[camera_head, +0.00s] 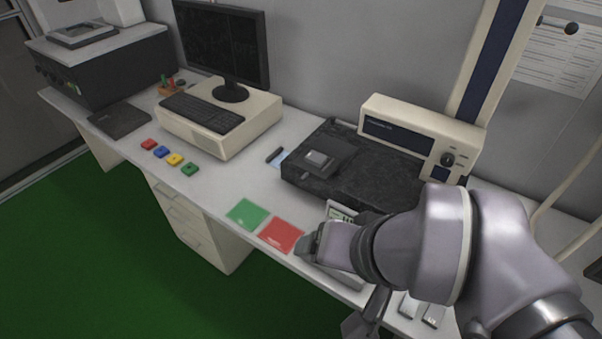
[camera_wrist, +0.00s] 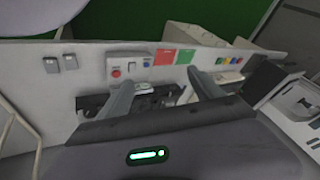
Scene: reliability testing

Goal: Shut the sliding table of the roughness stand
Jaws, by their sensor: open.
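The roughness stand has a dark speckled base (camera_head: 350,190) at the right of the bench, with a cream column and control head behind it. A dark sliding table (camera_head: 328,150) sits on the left part of the base, with a small grey block (camera_head: 319,159) on top. I cannot tell how far it is slid out. My gripper (camera_wrist: 160,78) is open in the wrist view, one finger on each side of the frame's middle. Dark parts of the stand (camera_wrist: 155,100) show beyond and between the fingers, partly hidden by my gripper body. In the head view my arm hides the stand's front right.
Green (camera_head: 247,213) and red (camera_head: 282,235) mats lie on the bench front. Several coloured blocks, a keyboard (camera_head: 203,112) and a monitor (camera_head: 225,45) are farther left.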

